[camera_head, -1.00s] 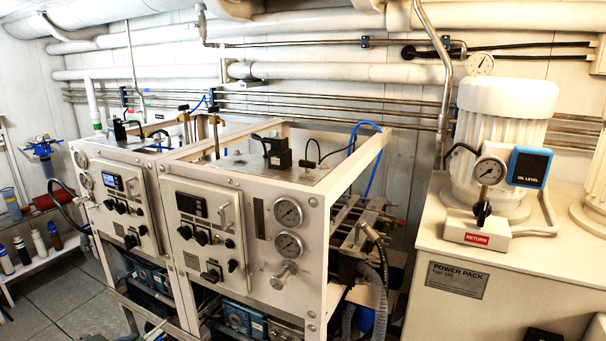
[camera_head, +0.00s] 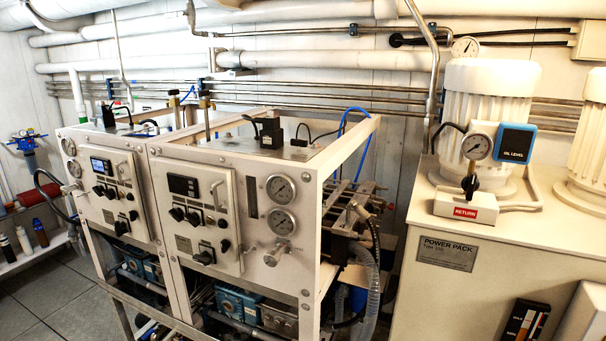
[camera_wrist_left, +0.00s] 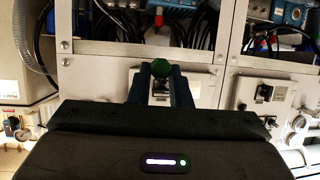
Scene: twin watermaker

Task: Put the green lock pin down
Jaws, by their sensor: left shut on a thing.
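The green lock pin (camera_wrist_left: 161,69) shows in the left wrist view as a round green head between my left gripper's fingertips. My left gripper (camera_wrist_left: 160,82) is shut on it, in front of a light panel. The rest of the pin is mostly hidden by the fingers. Neither the pin nor either gripper can be made out in the head view.
Two watermaker frames (camera_head: 297,205) with gauges and control panels stand side by side. A power pack cabinet (camera_head: 400,290) stands at the right, with a red RETURN label (camera_head: 465,211). A low shelf (camera_head: 30,258) with bottles is at the far left. Grey floor (camera_head: 60,300) shows between.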

